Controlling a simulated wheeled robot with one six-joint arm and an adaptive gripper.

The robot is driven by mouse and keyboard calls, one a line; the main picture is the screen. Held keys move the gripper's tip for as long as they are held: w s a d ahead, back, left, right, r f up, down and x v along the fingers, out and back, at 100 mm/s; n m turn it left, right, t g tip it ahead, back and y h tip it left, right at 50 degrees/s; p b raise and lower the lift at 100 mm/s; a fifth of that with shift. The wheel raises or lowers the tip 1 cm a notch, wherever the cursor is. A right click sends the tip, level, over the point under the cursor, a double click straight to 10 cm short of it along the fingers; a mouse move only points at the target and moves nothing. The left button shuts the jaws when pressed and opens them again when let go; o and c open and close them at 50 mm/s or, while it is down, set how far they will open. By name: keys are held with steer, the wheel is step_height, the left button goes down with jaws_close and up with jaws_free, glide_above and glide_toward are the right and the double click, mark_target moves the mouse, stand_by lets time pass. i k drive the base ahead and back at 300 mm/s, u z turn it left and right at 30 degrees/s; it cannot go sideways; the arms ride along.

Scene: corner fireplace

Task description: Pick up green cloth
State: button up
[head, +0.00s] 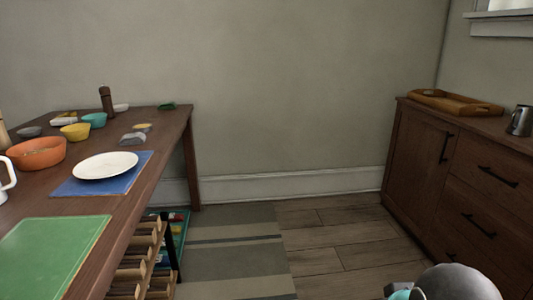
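A small dark green item (167,106), possibly the green cloth, lies at the far right end of the wooden table (168,130) in the head view. It is too small to tell its exact shape. A flat green rectangle (55,255), like a placemat, lies on the near part of the same table. I cannot tell for sure which of the two is the cloth. Part of my arm shows at the bottom right edge, apart from both. My gripper is not in view.
A white plate (105,165) on a blue mat (75,187), an orange bowl (36,153), smaller bowls and a dark bottle (106,100) crowd the table. A cabinet (440,165) with a wooden tray (455,103) stands right. The floor between is clear.

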mark_target(170, 105)
steer(key=z, duration=0.1)
steer(key=i, duration=1.85)
steer(key=u, duration=0.55)
steer(key=i, duration=1.75)
steer(key=u, duration=0.85)
